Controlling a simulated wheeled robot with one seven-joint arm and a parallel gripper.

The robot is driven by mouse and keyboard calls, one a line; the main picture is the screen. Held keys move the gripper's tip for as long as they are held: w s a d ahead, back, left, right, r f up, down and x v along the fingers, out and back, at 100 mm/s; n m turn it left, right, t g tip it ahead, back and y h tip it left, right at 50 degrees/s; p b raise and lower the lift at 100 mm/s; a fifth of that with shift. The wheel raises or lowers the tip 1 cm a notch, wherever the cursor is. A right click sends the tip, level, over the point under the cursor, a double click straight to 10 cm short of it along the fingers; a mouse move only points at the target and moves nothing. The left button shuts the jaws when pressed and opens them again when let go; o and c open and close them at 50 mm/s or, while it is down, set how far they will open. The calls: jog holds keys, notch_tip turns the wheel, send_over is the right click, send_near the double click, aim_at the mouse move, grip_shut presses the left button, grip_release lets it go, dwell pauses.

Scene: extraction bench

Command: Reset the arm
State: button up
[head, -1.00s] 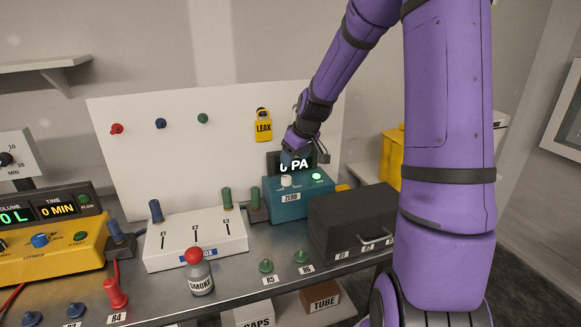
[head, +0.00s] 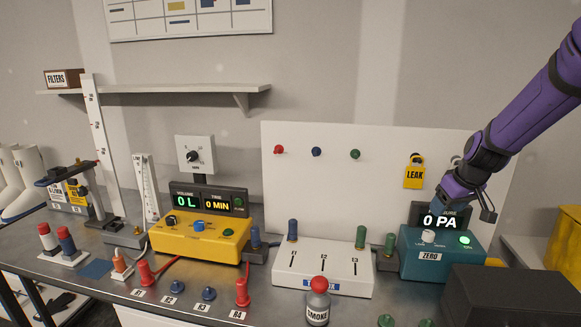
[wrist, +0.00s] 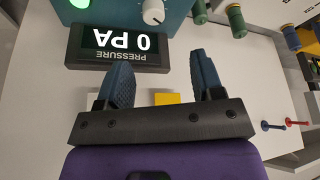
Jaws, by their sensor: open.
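My purple arm reaches in from the right in the head view. My gripper (head: 464,202) is above and in front of the teal pressure box (head: 442,262), whose display reads 0 PA. In the wrist view, my gripper (wrist: 160,85) has its two blue fingers apart with nothing between them. The pressure display (wrist: 118,46) shows upside down just beyond the fingers, with a lit green button and a white knob on the box. In the head view, the fingertips are small, and whether they touch the box cannot be told.
A yellow LEAK tag (head: 414,173) hangs on the white panel (head: 340,185). A white box with sliders (head: 322,268), a SMOKE bottle (head: 317,303) and a yellow pump unit (head: 200,240) stand to the left. A dark case (head: 510,300) sits at the front right.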

jog(key=s+a+r+h, duration=0.1)
jog(key=s+a+r, duration=1)
jog(key=s+r, duration=0.15)
jog(key=s+a+r+m, duration=0.1)
jog(key=s+a, duration=0.1)
jog(key=s, duration=0.6)
jog(key=s+a+r+m, duration=0.1)
jog(key=s+a+r, duration=0.1)
jog(key=s, duration=0.7)
jog(key=shift+a+t, duration=0.15)
jog(key=shift+t, duration=0.25)
dwell(2.2)
